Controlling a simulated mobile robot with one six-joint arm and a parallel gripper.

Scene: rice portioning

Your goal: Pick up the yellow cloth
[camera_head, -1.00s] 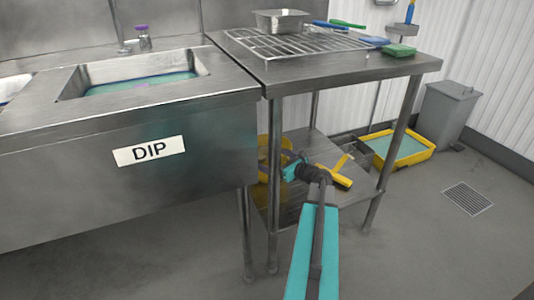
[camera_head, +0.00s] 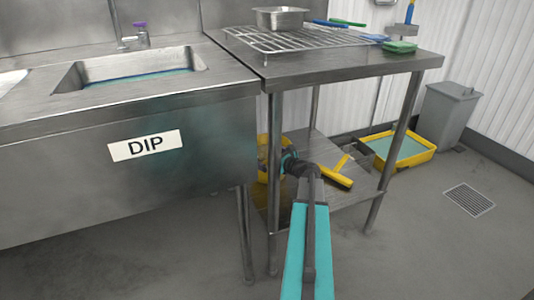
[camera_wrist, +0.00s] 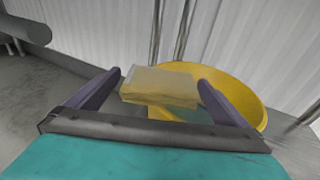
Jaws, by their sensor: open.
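In the wrist view the yellow cloth (camera_wrist: 160,85), a pale yellow folded block, lies between the two fingers of my gripper (camera_wrist: 160,84). The fingers are open, one on each side of it; I cannot tell whether either touches it. Behind and below the cloth is a round yellow bucket (camera_wrist: 236,98). In the head view the bucket (camera_head: 263,160) stands on the lower shelf of the steel table, and my arm ends beside it. The cloth and fingertips are hidden or too small to make out there.
A yellow squeegee (camera_head: 335,178) lies on the lower shelf (camera_head: 325,197), right of my wrist. The table's front leg (camera_head: 273,200) stands close to my arm on the left. The tabletop (camera_head: 350,66) is above. A yellow tray (camera_head: 418,157) of liquid sits on the floor.

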